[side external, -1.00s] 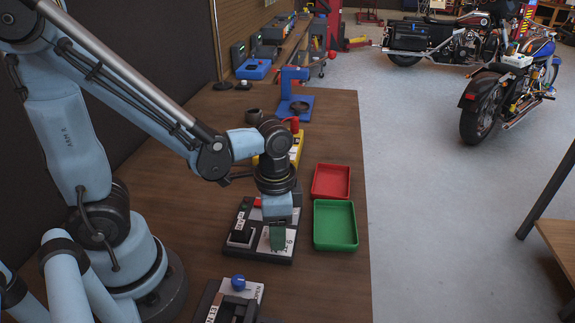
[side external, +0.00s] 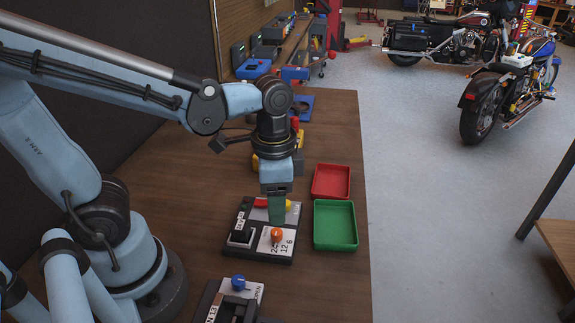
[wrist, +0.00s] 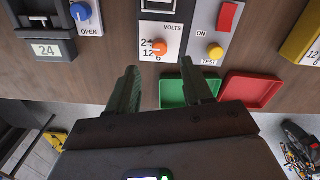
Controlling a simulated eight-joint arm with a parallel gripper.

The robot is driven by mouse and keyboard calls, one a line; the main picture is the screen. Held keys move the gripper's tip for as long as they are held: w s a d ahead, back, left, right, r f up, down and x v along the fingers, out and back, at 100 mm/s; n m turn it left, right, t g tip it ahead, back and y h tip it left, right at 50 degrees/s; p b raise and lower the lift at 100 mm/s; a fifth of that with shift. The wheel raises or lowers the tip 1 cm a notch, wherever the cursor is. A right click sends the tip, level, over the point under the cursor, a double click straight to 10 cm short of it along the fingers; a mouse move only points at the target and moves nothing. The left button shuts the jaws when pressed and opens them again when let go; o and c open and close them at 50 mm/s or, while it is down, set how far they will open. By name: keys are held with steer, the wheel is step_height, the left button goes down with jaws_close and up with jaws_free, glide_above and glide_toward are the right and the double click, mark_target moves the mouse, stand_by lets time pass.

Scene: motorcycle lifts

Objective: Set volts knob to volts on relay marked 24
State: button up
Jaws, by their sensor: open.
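The volts panel (side external: 262,246) lies on the bench with an orange volts knob (side external: 277,235) beside printed 24, 12 and 6. The knob also shows in the wrist view (wrist: 159,48), with the numbers at its left and below; I cannot clearly tell where it points. A relay (wrist: 48,48) with a plate reading 24 is at the left of the wrist view, beside a blue OPEN knob (wrist: 80,12). My gripper (side external: 277,221) is empty above the volts knob. Its green fingers are apart in the wrist view (wrist: 159,66), with the knob framed beyond their tips.
A green tray (side external: 335,245) and a red tray (side external: 331,182) sit right of the panel. A red switch (wrist: 228,16) and yellow TEST button (wrist: 215,51) are beside the knob. A blue stand (side external: 297,100) is farther back. The bench's right edge is beyond the trays.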

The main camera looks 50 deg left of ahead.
steer(key=shift+r, duration=2.65)
steer(key=w+a+n+t, duration=0.1)
steer(key=n+t, duration=0.1)
steer(key=w+a+f+n+t, duration=0.1)
steer(key=a+n+t, duration=0.1)
steer(key=w+a+n+t, duration=0.1)
steer(key=n+t, duration=0.1)
steer(key=t, duration=0.1)
steer(key=shift+w+a+f, duration=0.15)
steer(key=shift+a+f, duration=0.1)
